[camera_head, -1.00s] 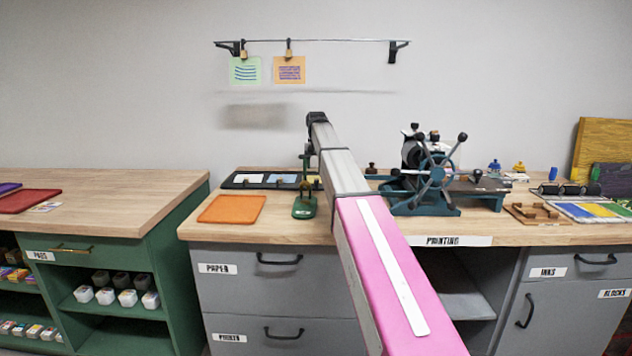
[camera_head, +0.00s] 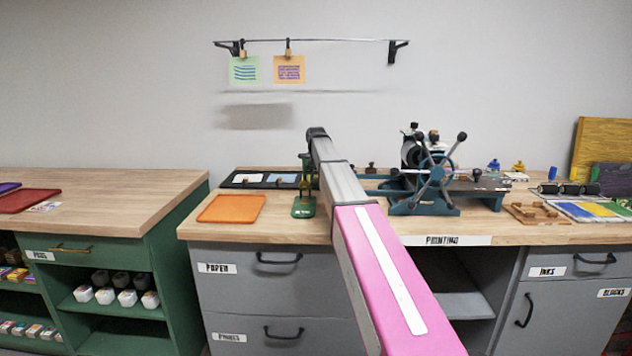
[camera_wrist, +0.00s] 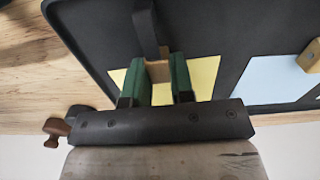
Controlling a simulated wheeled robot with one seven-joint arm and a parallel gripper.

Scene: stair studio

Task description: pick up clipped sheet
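In the wrist view, a yellow sheet (camera_wrist: 206,76) lies on a black board, with a small wooden clip (camera_wrist: 158,70) at its edge. My gripper (camera_wrist: 160,72) has its two green fingers on either side of this clip, with no clear gap on either side, so it looks shut on it. The fingers hide part of the sheet. In the head view, my arm hides the gripper and this sheet. A green sheet (camera_head: 244,72) and an orange sheet (camera_head: 289,74) hang by clips from a wall rail.
A pale blue sheet (camera_wrist: 268,80) with its own wooden clip (camera_wrist: 311,56) lies beside the yellow one on the black board (camera_wrist: 230,25). A green stand (camera_head: 304,207), an orange mat (camera_head: 231,208) and a printing press (camera_head: 425,180) are close to my arm.

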